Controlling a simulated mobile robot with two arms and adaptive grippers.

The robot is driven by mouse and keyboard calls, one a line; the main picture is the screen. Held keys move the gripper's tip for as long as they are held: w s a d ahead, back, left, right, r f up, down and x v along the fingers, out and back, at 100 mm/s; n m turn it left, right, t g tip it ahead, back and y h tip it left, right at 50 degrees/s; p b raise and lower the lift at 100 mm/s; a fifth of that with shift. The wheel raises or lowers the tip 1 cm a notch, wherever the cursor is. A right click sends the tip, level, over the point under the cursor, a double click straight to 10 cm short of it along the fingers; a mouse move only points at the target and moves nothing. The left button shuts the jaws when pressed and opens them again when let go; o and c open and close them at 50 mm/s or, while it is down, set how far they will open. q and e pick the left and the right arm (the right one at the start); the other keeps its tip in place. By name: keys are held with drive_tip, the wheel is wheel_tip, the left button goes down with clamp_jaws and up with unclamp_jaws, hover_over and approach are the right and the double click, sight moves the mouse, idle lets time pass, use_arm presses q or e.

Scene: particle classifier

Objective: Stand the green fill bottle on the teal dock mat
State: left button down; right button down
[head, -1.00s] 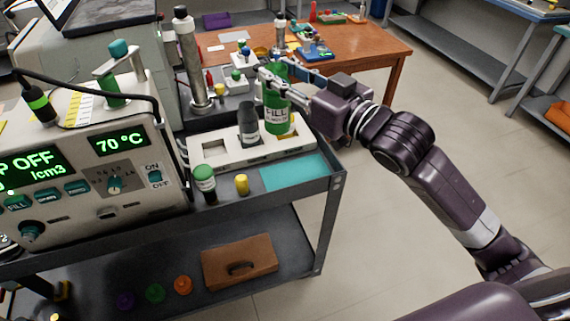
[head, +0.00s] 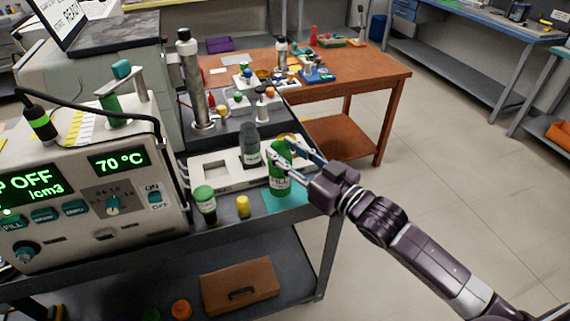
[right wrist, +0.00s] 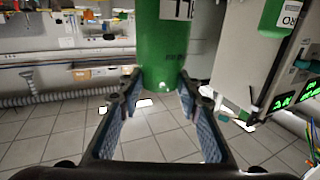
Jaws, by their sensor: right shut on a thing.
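The green fill bottle (head: 279,178) is upright in my right gripper (head: 283,152), whose fingers are shut on its upper part. It also shows in the right wrist view (right wrist: 163,50), between the finger tips. The teal dock mat (head: 287,200) lies at the right front corner of the cart top. The bottle is over the mat's left part in the head view. I cannot tell whether its base touches the mat or hangs just above it. My left gripper is not in view.
A white rack (head: 213,172) with a grey bottle (head: 250,147) stands behind the mat. A dark bottle with a green cap (head: 204,203) and a yellow cylinder (head: 243,206) stand left of the mat. The control box (head: 95,190) fills the left side.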

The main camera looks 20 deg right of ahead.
drive_tip(key=shift+f, duration=1.9)
drive_tip(key=c, duration=1.4)
unclamp_jaws()
drive_tip(key=shift+b+v, duration=0.65)
drive_tip(key=shift+v, duration=5.35)
